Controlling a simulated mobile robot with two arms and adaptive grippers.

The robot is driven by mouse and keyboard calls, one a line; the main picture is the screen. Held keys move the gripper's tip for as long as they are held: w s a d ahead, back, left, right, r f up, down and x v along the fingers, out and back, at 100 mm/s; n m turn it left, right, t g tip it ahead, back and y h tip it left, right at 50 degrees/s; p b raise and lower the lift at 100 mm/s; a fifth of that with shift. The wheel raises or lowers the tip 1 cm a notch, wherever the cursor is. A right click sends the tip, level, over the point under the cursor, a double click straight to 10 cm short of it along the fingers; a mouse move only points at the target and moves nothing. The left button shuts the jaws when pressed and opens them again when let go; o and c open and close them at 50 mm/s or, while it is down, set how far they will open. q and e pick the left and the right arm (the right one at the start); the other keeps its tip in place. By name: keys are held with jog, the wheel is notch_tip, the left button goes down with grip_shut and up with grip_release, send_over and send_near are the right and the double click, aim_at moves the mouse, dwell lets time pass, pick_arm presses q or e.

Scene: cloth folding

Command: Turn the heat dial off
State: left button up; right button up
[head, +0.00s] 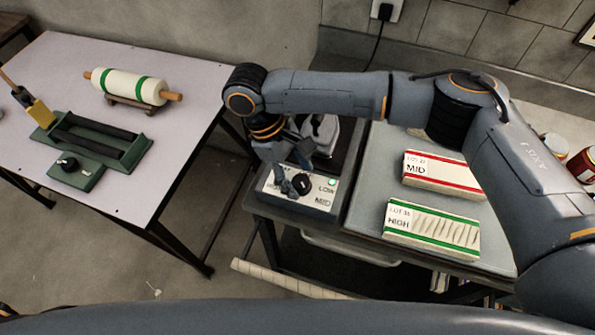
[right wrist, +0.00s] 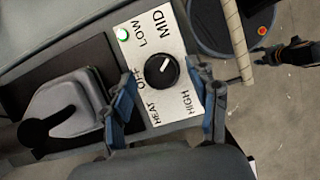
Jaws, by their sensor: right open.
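The heat dial is a round black knob with a white mark (right wrist: 161,70) on a pale panel lettered HEAT, OFF, LOW, MID and HIGH. Its mark points up and slightly right in the right wrist view, on the side of MID rather than OFF. The panel (head: 319,202) also shows in the head view, with a lit green lamp (right wrist: 122,34) by LOW. My right gripper (right wrist: 167,98) is open, its fingers on either side of the knob; I cannot tell if they touch it. What looks like my left gripper (right wrist: 268,53) is small at the right edge, its jaws unclear.
A grey press with a black handle (right wrist: 58,112) stands behind the panel. Two labelled cloth bundles, MID (head: 440,172) and HIGH (head: 430,228), lie on the grey board to the right. A pale table (head: 140,185) on the left holds a roller (head: 130,87) and a green fixture (head: 95,145).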

jog(key=shift+f, duration=0.1)
jog(key=c, duration=1.2)
pick_arm(q)
jog(key=shift+s+a, duration=0.15)
jog(key=shift+s, duration=0.45)
jog(key=shift+r, duration=0.15)
